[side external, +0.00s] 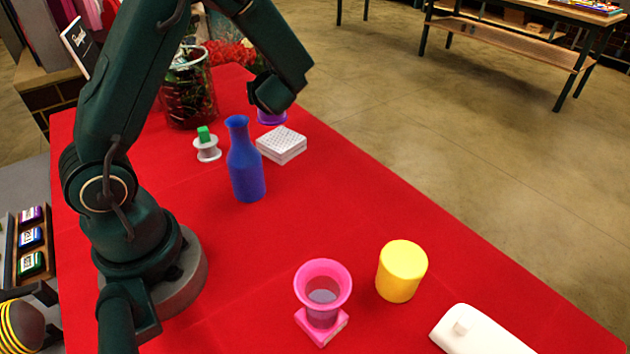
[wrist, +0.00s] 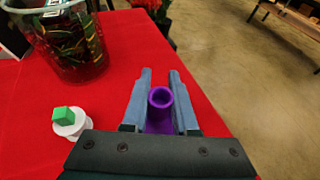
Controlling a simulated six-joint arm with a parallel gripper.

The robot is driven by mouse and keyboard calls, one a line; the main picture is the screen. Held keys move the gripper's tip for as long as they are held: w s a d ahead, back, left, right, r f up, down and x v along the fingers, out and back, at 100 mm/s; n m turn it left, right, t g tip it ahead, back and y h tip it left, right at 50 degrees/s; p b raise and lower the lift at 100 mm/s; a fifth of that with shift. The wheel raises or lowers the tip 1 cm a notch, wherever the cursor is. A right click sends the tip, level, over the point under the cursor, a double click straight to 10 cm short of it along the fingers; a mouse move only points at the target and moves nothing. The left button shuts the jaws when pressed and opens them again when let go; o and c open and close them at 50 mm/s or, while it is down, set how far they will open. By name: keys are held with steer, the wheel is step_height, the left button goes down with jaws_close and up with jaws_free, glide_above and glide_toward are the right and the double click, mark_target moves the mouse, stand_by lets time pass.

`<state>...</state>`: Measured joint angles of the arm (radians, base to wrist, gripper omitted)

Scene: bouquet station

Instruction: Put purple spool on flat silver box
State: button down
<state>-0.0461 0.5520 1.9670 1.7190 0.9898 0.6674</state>
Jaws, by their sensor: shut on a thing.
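The purple spool (wrist: 160,97) stands between the two fingers of my gripper (wrist: 160,74) in the wrist view, with its round open top facing the camera. The fingers are shut on it. In the side view only a purple edge of the spool (side external: 272,118) shows below my wrist, close to the table at the far end. The flat silver box (side external: 281,146), pale with a grid of small marks on top, lies on the red table just nearer the camera than the spool. Its top looks empty. The box is not in the wrist view.
A blue bottle (side external: 246,170) stands beside the box. A white spool (side external: 207,154) bears a green cube (side external: 204,134). A glass vase (side external: 188,95) stands behind. A pink funnel-like cup (side external: 323,290), yellow cylinder (side external: 401,271) and white object (side external: 480,335) are at the near end.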

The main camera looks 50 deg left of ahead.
steer(key=shift+w+d+f, duration=0.35)
steer(key=shift+w+f, duration=0.05)
steer(key=shift+w, duration=0.2)
steer(key=shift+f, duration=2)
steer(key=c, duration=0.7)
jaws_free()
steer(key=shift+f, duration=0.15)
steer(key=shift+d+r, duration=0.15)
steer(key=shift+r, duration=0.05)
steer(key=v, duration=1.1)
steer(key=shift+s+d+r, duration=0.15)
steer(key=shift+s+d, duration=0.05)
steer(key=shift+d, duration=0.1)
